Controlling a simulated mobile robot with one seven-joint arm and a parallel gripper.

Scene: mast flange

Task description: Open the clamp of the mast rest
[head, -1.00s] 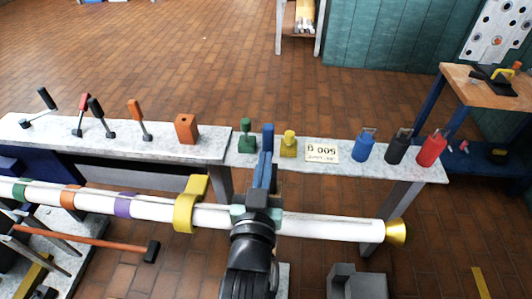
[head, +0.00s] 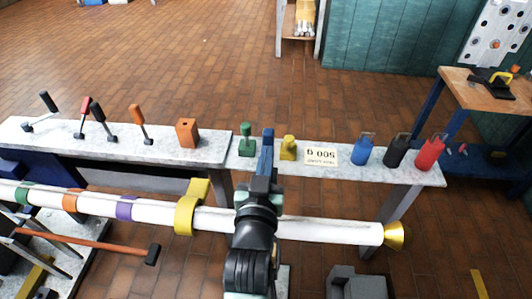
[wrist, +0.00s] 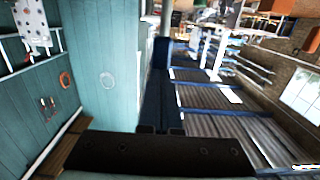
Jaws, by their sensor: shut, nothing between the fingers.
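The white mast (head: 320,229) lies across the head view, with green, orange and purple bands at left and a gold tip (head: 397,236) at right. A yellow clamp-like piece (head: 188,211) sits around the mast, with a raised tab at its upper right. I cannot tell whether it is open. My gripper (head: 267,150) is right of the yellow piece, apart from it, and points away toward the bench. Its blue fingers are together and empty; they also show in the wrist view (wrist: 160,92). My arm hides part of the mast. The clamp is not recognisable in the wrist view.
A grey bench (head: 215,153) behind the mast holds several levers, an orange block (head: 187,132), a green piece (head: 247,140), a yellow piece (head: 288,148), a 500 g card (head: 322,156) and blue, black and red weights. A wooden table (head: 490,88) stands far right.

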